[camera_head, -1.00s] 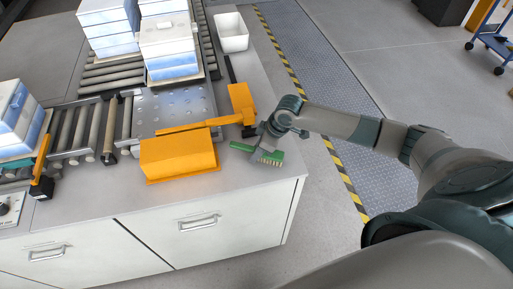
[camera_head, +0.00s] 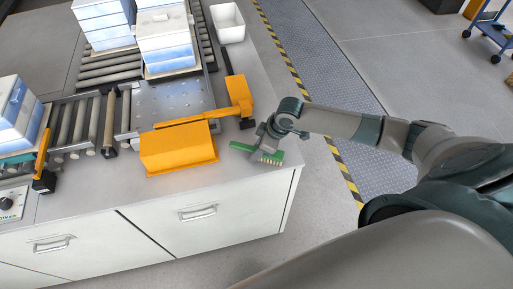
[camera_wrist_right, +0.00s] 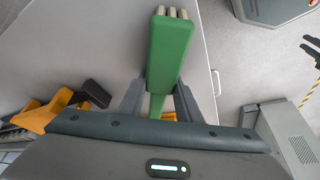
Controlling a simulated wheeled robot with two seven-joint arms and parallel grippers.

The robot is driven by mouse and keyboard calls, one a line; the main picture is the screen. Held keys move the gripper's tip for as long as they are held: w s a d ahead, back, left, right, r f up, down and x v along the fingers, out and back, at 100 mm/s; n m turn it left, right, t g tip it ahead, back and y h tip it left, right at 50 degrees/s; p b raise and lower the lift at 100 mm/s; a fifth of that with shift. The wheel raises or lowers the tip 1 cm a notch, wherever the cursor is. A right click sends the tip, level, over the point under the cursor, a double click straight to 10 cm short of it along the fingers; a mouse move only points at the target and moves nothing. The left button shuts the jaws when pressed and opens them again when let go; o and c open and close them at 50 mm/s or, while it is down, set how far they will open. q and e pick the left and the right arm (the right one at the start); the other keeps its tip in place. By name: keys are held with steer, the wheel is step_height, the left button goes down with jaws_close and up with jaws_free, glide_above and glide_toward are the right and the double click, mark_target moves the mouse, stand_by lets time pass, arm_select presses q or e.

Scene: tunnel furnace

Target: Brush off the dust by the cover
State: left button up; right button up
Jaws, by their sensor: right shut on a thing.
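A green brush (camera_head: 243,147) with pale bristles is at the right end of the grey counter, near its edge. My right gripper (camera_head: 265,150) is shut on the brush; in the right wrist view the green brush (camera_wrist_right: 168,55) stands between the two fingers (camera_wrist_right: 160,100), its bristle tips at the far end. The orange cover (camera_head: 178,148) sits on the counter to the left of the brush, apart from it. No dust can be made out. My left gripper is not in view.
An orange arm-like part (camera_head: 239,92) stands behind the cover beside the roller conveyor (camera_head: 85,122). Blue and white boxes (camera_head: 165,35) are stacked on the conveyor. A white bin (camera_head: 228,23) stands at the back. Counter in front of the cover is bare.

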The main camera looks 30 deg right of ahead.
mark_target(245, 140)
steer(key=shift+s+a+f, duration=0.1)
steer(key=shift+s+f, duration=0.1)
steer(key=shift+w+a, duration=0.15)
steer(key=shift+a, duration=0.5)
steer(key=shift+r, duration=0.1)
steer(key=shift+w+d+r, duration=0.1)
steer(key=shift+w+d, duration=0.15)
steer(key=shift+w, duration=0.7)
steer(key=shift+w+d+r, duration=0.1)
steer(key=shift+w+d, duration=0.1)
steer(key=shift+w, duration=0.75)
steer(key=shift+w+d, duration=0.1)
steer(key=shift+w, duration=0.05)
steer(key=shift+w+d+f+b, duration=0.1)
steer(key=shift+w+d+b, duration=0.2)
steer(key=shift+w, duration=0.5)
steer(key=shift+w+d+f+b, duration=0.1)
steer(key=shift+w+b, duration=0.25)
steer(key=shift+w, duration=0.4)
steer(key=shift+w, duration=0.1)
